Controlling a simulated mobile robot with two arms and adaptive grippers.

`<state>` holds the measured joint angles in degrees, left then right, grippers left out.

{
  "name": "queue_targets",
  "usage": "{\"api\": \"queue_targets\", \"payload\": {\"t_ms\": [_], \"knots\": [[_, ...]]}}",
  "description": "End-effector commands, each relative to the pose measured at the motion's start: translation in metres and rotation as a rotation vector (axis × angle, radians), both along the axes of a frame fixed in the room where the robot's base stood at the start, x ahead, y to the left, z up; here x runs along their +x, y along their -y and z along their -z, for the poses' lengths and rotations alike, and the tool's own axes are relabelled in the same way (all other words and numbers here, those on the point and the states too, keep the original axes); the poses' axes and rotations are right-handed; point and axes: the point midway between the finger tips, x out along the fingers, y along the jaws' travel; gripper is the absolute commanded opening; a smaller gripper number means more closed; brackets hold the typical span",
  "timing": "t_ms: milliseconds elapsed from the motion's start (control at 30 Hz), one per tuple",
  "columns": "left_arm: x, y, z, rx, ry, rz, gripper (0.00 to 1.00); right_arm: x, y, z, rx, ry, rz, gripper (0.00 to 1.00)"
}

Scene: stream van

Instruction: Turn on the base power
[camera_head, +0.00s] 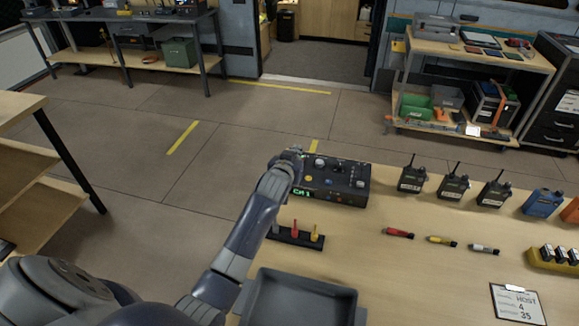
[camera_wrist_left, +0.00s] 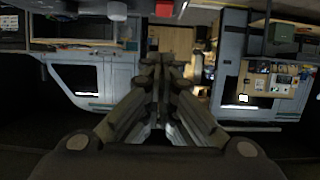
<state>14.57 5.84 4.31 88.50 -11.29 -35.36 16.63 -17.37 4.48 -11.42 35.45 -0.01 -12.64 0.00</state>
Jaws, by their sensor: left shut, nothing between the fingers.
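The base unit (camera_head: 340,182) is a dark box near the far left edge of the wooden table. It has a green display reading "CH 1", several knobs and small buttons on its top. My left arm reaches up to it, and my left gripper (camera_head: 293,155) is at its back left corner, shut and empty. The gripper hides that corner, and I cannot tell whether it touches the unit. In the left wrist view the closed fingers (camera_wrist_left: 162,68) point away from the camera. My right gripper is not in view.
Three black radios (camera_head: 453,184) stand right of the base. A dark holder (camera_head: 297,238) with red and yellow pieces and a grey tray (camera_head: 300,300) lie nearer. Several small coloured cylinders (camera_head: 398,233) and a clipboard (camera_head: 517,304) lie on the table (camera_head: 420,280).

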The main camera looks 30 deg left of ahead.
Motion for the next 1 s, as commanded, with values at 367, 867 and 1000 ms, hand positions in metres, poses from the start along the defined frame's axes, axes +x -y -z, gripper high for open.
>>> {"api": "queue_targets", "payload": {"t_ms": [367,867,1000], "knots": [[-0.055,0.014,-0.007,0.0,0.004,0.0,0.0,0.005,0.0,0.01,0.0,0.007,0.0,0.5],[-0.07,0.018,-0.01,0.001,0.003,-0.001,0.0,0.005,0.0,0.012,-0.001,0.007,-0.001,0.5],[-0.069,0.017,-0.01,0.001,0.003,-0.001,0.0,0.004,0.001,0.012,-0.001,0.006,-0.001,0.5]]}}
